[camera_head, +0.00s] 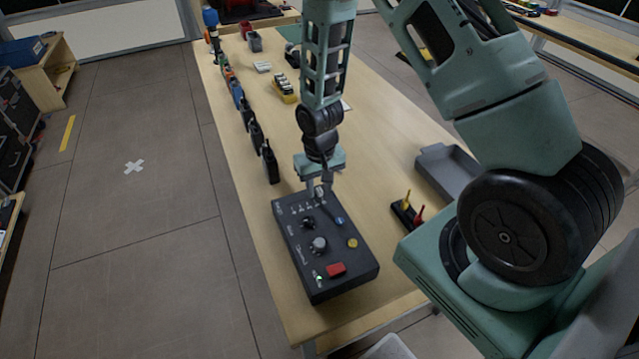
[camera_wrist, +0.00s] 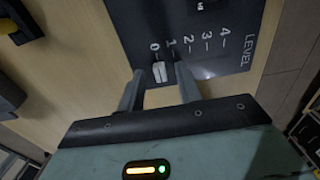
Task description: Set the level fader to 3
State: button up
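The dark control box (camera_head: 330,268) lies on the near end of the wooden table, with knobs, a red button and a yellow button on top. In the wrist view, the LEVEL scale (camera_wrist: 206,42) is marked 0 to 4. The white level fader cap (camera_wrist: 160,72) sits at the 0 mark. My gripper (camera_head: 318,190) is down at the far end of the box. In the wrist view, my gripper's fingers (camera_wrist: 159,72) stand one on each side of the cap, with gaps visible, so it is open. The fader slot is not clearly visible.
A grey tray (camera_head: 447,172) and a small dark holder with yellow and red pieces (camera_head: 408,212) stand right of the box. Dark handheld items (camera_head: 270,163) line the table's left edge. A yellow item (camera_head: 284,91) stands farther back. The table surface (camera_head: 375,140) between is mostly clear.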

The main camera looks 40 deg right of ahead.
aim_at(297, 202)
grip_shut()
jog(key=a, duration=0.3)
jog(key=w+a, duration=0.1)
jog(key=a, duration=0.2)
jog(key=shift+w+b, duration=0.2)
jog(key=shift+b, duration=0.2)
grip_release()
notch_tip(297, 202, up, 17)
jog(key=b, duration=0.2)
jog(key=shift+r, duration=0.2)
dwell(0.3)
